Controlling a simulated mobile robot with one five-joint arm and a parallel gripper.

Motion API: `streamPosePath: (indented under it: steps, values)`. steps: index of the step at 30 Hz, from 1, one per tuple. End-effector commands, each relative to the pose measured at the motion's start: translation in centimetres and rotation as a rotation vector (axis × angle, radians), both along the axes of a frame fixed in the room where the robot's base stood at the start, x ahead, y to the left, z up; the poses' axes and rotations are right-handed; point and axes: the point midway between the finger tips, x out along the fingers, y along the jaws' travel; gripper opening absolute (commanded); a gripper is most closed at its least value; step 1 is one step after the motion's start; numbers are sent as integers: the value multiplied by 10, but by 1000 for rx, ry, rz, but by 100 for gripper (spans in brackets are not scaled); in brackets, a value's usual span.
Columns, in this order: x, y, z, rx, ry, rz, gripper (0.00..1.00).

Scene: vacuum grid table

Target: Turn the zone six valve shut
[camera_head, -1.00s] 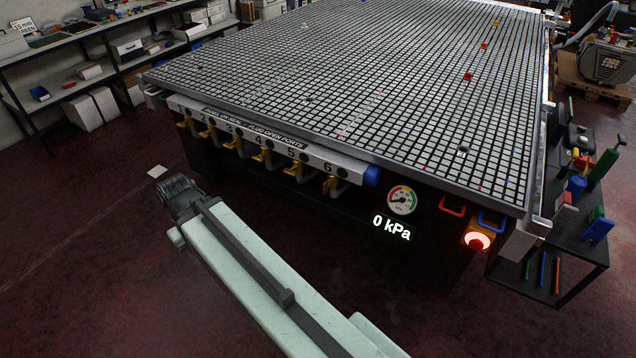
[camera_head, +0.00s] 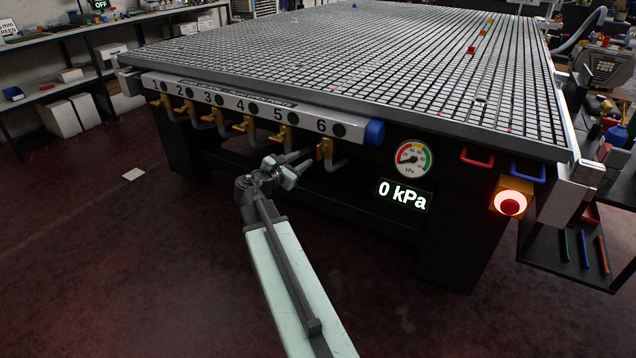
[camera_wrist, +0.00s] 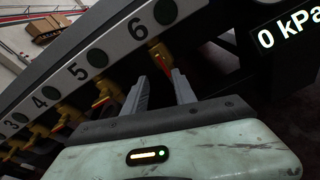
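The zone six valve (camera_head: 325,148) is a brass-yellow fitting under the label 6 on the pale manifold bar (camera_head: 262,107). My gripper (camera_head: 303,160) is just left of this valve in the head view, with its fingers apart and pointing toward it. In the wrist view the zone six valve (camera_wrist: 159,52) lies ahead of my gripper (camera_wrist: 161,75), in line with the gap between the open fingers. A thin red-orange edge shows on the valve there. I see no contact, and the fingers hold nothing. The handle's exact angle is hard to tell.
The zone five valve (camera_head: 283,136) hangs close to the left of my gripper. A blue end cap (camera_head: 375,132), a pressure gauge (camera_head: 413,158) and a display (camera_head: 404,195) reading 0 kPa are to the right. The grid table (camera_head: 350,50) extends above.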

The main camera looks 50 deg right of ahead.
Motion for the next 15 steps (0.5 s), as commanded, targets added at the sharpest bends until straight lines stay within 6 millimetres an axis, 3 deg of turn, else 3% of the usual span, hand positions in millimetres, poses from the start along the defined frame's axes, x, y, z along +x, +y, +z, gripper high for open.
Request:
streamPosePath:
  steps: [1, 6, 15]
  values:
    - [0, -12, -21, -65, 69, 13, 33]
    - [0, -30, -15, -204, 235, 42, 33]
    - [2, -39, -8, -223, 257, 44, 33]
